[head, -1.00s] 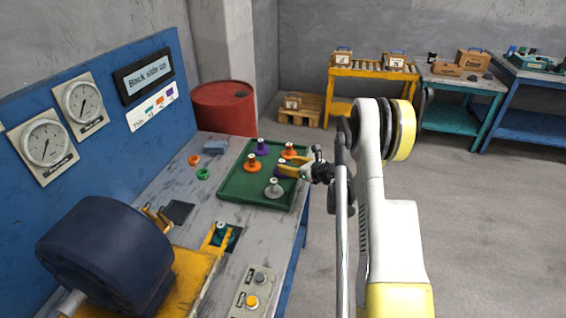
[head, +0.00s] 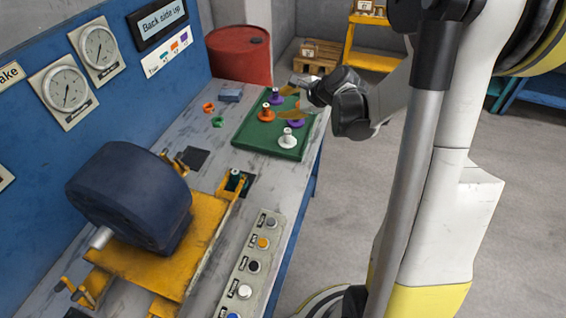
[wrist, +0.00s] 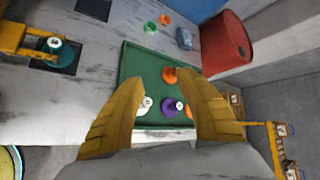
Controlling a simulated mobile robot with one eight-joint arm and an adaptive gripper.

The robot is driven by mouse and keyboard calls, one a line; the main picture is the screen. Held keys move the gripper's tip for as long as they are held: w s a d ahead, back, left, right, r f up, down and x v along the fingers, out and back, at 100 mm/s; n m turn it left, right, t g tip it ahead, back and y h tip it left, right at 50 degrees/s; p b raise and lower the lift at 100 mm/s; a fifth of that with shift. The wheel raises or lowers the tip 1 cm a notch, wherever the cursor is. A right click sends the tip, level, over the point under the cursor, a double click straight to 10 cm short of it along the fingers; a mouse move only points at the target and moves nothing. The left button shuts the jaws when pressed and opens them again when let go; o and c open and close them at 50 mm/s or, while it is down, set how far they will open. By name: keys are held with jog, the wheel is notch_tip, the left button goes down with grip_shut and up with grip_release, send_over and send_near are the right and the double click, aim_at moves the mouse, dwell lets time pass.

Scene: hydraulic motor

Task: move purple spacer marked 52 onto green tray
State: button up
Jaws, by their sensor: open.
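The green tray (head: 259,139) lies on the right side of the grey bench. One purple spacer (head: 297,122) stands on it near the right edge; it also shows between my fingers in the wrist view (wrist: 169,107). A second purple spacer (head: 277,98) stands farther back, mostly hidden by a finger in the wrist view. The markings are too small to read for sure. My gripper (head: 284,103) is open and empty above the tray. In the wrist view, its yellow fingers (wrist: 160,84) are spread, apart from the nearer purple spacer.
Orange (head: 266,113) and white (head: 288,138) spacers share the tray; another orange one is partly hidden. An orange ring (head: 208,107) and green ring (head: 218,122) lie to the left. A blue motor (head: 130,195) and a button panel (head: 255,262) occupy the nearer bench.

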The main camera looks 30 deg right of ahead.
jog(key=s+a+r+n+g+h, duration=0.1)
jog(key=s+a+r+n, duration=0.3)
jog(key=s+a+n, duration=0.4)
jog(key=s+a+r+n+g+h, duration=0.1)
jog(key=s+a+r+n+g, duration=0.1)
jog(key=s+a+r+n, duration=0.45)
jog(key=s+f+n+h, duration=0.1)
jog(key=s+f+n, duration=0.2)
jog(key=s+n, duration=0.4)
jog(key=s, duration=0.5)
jog(key=shift+d+f, duration=0.15)
jog(key=shift+f, duration=0.25)
